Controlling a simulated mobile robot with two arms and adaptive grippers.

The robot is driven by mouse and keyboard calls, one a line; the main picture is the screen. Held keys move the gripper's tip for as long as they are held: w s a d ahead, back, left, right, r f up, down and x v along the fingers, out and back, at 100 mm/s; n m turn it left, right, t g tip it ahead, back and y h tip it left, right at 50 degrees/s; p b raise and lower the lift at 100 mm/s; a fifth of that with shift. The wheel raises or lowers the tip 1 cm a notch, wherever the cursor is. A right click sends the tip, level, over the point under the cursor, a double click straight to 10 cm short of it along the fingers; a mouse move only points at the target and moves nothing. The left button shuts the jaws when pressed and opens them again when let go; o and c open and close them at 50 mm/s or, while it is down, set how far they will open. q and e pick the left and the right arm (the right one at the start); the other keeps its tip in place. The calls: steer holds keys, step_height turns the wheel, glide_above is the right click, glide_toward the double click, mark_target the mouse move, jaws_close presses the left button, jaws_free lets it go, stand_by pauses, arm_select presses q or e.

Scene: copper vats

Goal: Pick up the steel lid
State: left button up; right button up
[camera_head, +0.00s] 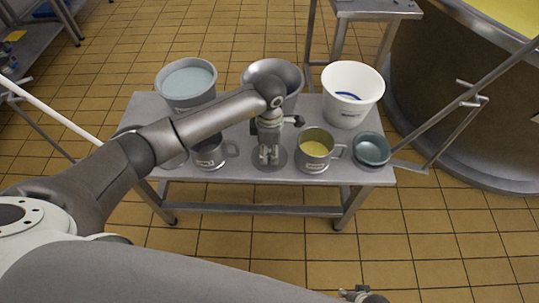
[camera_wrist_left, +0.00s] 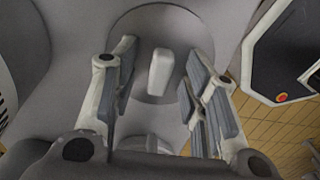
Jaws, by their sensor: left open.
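The steel lid (camera_head: 281,160) is a flat grey disc on the front part of the metal bench, between two mugs. In the left wrist view the lid (camera_wrist_left: 158,28) shows as a round plate with a pale block-shaped handle (camera_wrist_left: 160,72) standing up. My left gripper (camera_head: 268,156) points down over the lid from above. In the left wrist view its fingers (camera_wrist_left: 160,92) are apart, one on each side of the handle, with gaps visible. A small part of what looks like my right gripper (camera_head: 362,295) shows at the bottom edge, cut off.
On the bench (camera_head: 232,174) stand a grey mug (camera_head: 210,155) left, a mug with yellow contents (camera_head: 315,160) right, and a small bowl (camera_head: 371,150) at the right end. Behind are a grey bucket (camera_head: 187,98), a steel pail (camera_head: 285,75) and a white bucket (camera_head: 350,112).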

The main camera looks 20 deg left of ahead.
arm_select(q)
jaws_close()
stand_by(0.3)
